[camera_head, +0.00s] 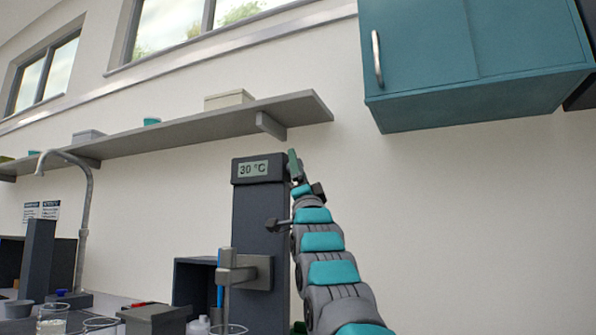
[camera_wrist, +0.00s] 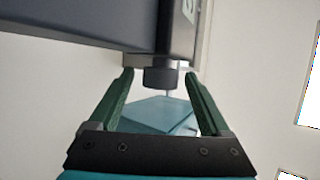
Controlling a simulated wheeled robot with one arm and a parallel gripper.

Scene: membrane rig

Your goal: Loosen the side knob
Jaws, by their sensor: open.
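The dark column (camera_head: 255,210) has a display (camera_head: 253,168) reading "30 °C" at its top. In the wrist view the side knob (camera_wrist: 160,77) is a short dark cylinder sticking out from a grey collar on the column (camera_wrist: 90,22). My gripper (camera_wrist: 159,75) is open, with one green finger on each side of the knob. Small gaps show between the knob and both fingertips. In the head view my gripper (camera_head: 294,166) is at the column's upper right edge, and I cannot make out the side knob there.
A grey shelf (camera_head: 170,127) runs along the wall above the column. A teal cabinet (camera_head: 470,60) hangs at the upper right. A grey clamp (camera_head: 245,272) juts from the column lower down. Glasses stand at the lower left. The wall right of my arm is clear.

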